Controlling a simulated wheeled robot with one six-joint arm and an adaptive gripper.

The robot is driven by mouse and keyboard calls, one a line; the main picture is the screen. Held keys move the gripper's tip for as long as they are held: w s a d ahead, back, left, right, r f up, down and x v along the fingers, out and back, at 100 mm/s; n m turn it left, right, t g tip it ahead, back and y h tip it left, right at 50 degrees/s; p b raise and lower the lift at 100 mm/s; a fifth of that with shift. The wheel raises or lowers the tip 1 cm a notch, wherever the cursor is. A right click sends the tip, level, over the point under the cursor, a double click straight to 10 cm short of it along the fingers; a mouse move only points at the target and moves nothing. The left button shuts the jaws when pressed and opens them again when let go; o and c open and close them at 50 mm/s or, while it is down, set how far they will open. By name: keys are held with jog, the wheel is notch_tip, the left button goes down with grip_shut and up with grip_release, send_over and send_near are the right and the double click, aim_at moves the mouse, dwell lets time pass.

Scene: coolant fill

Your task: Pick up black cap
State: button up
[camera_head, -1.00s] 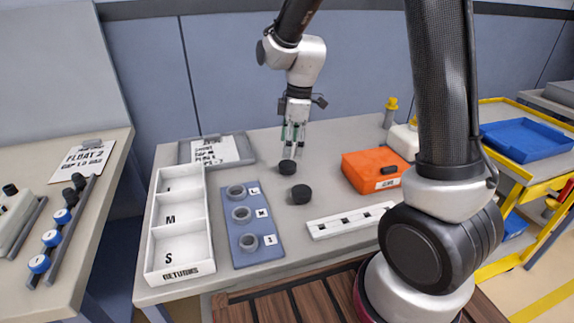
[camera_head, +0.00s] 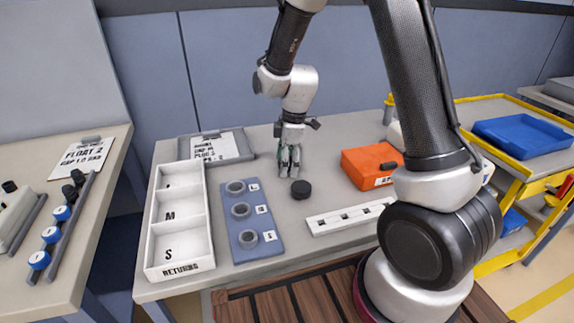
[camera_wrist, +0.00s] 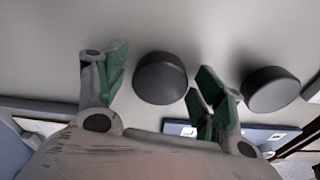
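Two round black caps lie on the grey table. The nearer cap (camera_head: 301,189) is in plain sight in the head view, just in front and to the right of my gripper (camera_head: 288,168). The farther cap is mostly hidden behind my fingers there. In the wrist view the farther cap (camera_wrist: 160,78) shows between the two green-padded fingers, with a gap on either side. The nearer cap (camera_wrist: 271,88) lies outside, right of the right finger. My gripper is open and low over the table.
A white RETURNS tray (camera_head: 209,266) and a blue holder with several rings (camera_head: 268,238) stand left. A white slotted strip (camera_head: 322,228) lies in front right. An orange box (camera_head: 362,164) stands right. A clipboard (camera_head: 240,143) lies in a grey tray behind.

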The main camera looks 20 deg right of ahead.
jog(key=c, duration=0.7)
jog(key=shift+o, duration=0.2)
